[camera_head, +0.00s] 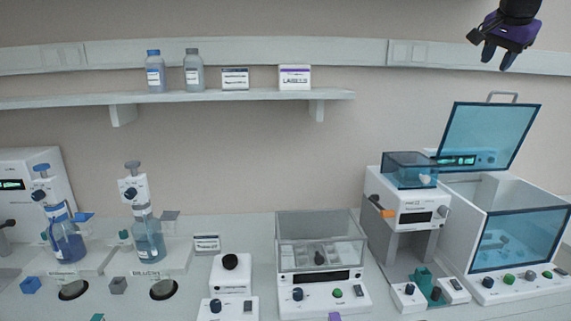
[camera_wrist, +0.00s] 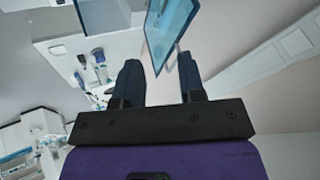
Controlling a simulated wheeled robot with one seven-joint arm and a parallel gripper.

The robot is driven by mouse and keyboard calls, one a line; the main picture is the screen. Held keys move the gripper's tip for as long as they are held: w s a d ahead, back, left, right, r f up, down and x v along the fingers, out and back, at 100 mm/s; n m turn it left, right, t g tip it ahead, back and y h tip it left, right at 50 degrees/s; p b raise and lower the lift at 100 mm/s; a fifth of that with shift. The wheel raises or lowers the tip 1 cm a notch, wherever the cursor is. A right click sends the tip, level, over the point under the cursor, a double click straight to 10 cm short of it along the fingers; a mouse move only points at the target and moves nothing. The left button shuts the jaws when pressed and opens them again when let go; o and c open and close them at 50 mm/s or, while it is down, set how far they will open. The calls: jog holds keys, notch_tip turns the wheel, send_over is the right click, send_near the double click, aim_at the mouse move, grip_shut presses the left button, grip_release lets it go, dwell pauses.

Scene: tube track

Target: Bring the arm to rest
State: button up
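My gripper (camera_head: 497,56) is at the upper right of the head view, raised high in front of the wall, above the open blue lid of the chamber at the right. Its two dark fingers stand apart with nothing between them. In the wrist view the gripper (camera_wrist: 156,78) also shows its fingers spread and empty. The purple part of my gripper fills the bottom of that view. No thing touches the fingers.
A chamber (camera_head: 462,196) with a raised blue lid (camera_head: 490,137) stands below my gripper. A clear-lidded device (camera_head: 320,285) is at the bench's middle. Two dispenser bottles (camera_head: 67,240) (camera_head: 148,240) stand left. A wall shelf (camera_head: 220,96) holds bottles and boxes.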

jog(key=s+a+f+n+y, duration=0.1)
jog(key=s+a+f+n, duration=0.25)
jog(key=s+a, duration=0.4)
jog(key=s+a+f+n+y, duration=0.1)
jog(key=s+a+f+n, duration=0.3)
jog(key=s, duration=0.7)
jog(key=s+a+f+n, duration=0.2)
jog(key=s+a+f, duration=0.1)
jog(key=s+f, duration=0.4)
jog(key=s+a+f+n+g, duration=0.1)
jog(key=s+a+f+n, duration=0.2)
jog(key=s+f, duration=0.3)
jog(key=s+a, duration=0.1)
jog(key=s, duration=0.3)
jog(key=shift+f+y, duration=0.35)
jog(key=shift+y, duration=0.05)
